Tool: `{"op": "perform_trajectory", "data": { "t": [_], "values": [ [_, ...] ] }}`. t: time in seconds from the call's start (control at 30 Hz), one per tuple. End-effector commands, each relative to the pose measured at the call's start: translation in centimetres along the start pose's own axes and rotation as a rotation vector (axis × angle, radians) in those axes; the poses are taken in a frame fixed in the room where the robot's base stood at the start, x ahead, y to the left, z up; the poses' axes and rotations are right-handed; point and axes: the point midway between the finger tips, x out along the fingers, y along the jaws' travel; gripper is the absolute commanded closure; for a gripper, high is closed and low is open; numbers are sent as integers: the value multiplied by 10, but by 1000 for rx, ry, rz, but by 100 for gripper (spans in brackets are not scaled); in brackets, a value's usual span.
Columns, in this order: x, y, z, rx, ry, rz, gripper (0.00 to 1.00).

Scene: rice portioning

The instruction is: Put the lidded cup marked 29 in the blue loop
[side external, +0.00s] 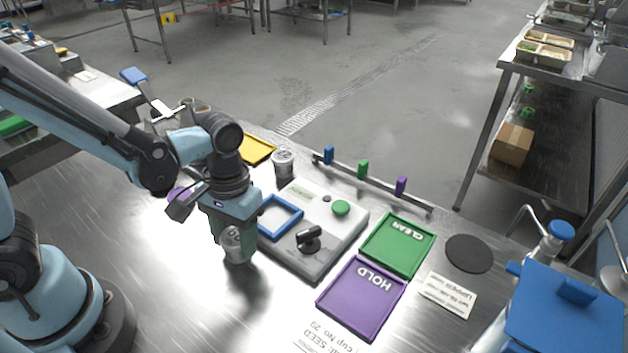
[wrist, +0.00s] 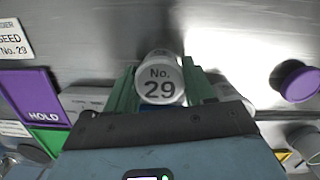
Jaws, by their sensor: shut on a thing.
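The cup marked 29 (wrist: 160,84) shows its pale lid, with "No. 29" in dark print, in the wrist view. My gripper (wrist: 161,92) is shut on it, a green finger on each side. In the side view my gripper (side external: 233,236) points down at the cup (side external: 236,248), low over the steel table; whether its base touches the table I cannot tell. The blue loop (side external: 296,229), a square frame, lies on a grey device right of my gripper. The loop is empty where visible; my gripper hides its left part.
The grey device (side external: 335,243) carries a black handle (side external: 308,238) and a green button (side external: 341,208). Another lidded cup (side external: 283,163) stands behind it. A rail with coloured blocks (side external: 362,169) runs behind. Green CLEAN (side external: 398,245) and purple HOLD (side external: 360,297) trays lie to the right.

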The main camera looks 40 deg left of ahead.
Motion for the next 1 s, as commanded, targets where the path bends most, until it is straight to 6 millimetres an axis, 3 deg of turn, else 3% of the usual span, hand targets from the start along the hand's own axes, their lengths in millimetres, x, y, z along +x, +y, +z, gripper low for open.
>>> {"op": "perform_trajectory", "data": {
  "t": [0.27, 0.43, 0.8, 1.0],
  "values": [
    [-19, 0, 3, 0, 0, 0, 83],
    [-41, 1, 7, 1, -1, -1, 83],
    [-74, 40, 73, 8, 0, -2, 83],
    [-88, 56, 98, 5, 0, -1, 83]
  ]
}}
